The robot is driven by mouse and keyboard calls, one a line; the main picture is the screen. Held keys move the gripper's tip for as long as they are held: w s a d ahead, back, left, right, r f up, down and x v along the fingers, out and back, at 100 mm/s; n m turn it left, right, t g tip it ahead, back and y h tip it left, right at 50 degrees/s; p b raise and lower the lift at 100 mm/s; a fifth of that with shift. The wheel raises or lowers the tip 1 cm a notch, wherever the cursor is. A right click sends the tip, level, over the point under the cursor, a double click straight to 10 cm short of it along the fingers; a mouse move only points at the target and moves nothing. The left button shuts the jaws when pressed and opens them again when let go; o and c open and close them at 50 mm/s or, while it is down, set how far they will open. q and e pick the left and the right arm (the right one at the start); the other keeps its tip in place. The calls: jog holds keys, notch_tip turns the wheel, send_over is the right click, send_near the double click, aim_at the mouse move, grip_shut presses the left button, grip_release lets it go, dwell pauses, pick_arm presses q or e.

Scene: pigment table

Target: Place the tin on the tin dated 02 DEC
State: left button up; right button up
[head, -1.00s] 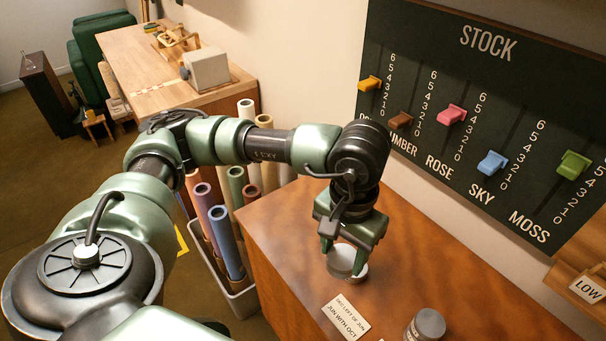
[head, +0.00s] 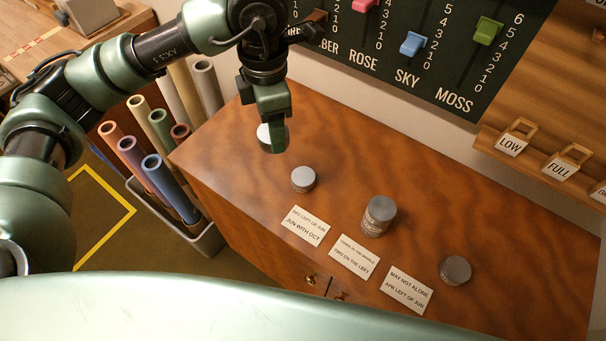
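My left gripper (head: 270,122) points down above the left part of the brown table. It appears shut on a small grey tin (head: 266,140), which is held in the air, partly hidden by the fingers. A short silver-lidded tin (head: 303,179) stands below and right of it, behind the left card. A taller pair of stacked tins (head: 379,215) stands near the middle card. Another short tin (head: 455,270) stands at the right, near the right card. The dates on the tins are too small to read. My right gripper is out of view.
Three clue cards lie along the table's (head: 480,220) front: the left card (head: 309,225), middle card (head: 354,257) and right card (head: 406,289). A bin of rolled tubes (head: 165,165) stands left of the table. The STOCK board (head: 440,50) and a shelf with tags are behind.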

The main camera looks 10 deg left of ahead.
pick_arm(q)
jog(key=n, duration=0.3)
jog(key=w+d+n, duration=0.1)
jog(key=shift+w+r+n, duration=0.1)
jog(key=shift+r+n, duration=0.3)
jog(key=w+d+r+n, duration=0.1)
jog(key=d+n, duration=0.1)
jog(key=n, duration=0.5)
jog(key=n+p, duration=0.2)
jog(key=n, duration=0.7)
send_over(303, 176)
notch_tip(303, 176, down, 14)
jog(key=shift+f, duration=0.1)
notch_tip(303, 176, down, 3)
jog(key=shift+f+p, duration=0.2)
jog(key=shift+p, duration=0.3)
jog(key=shift+f, duration=0.35)
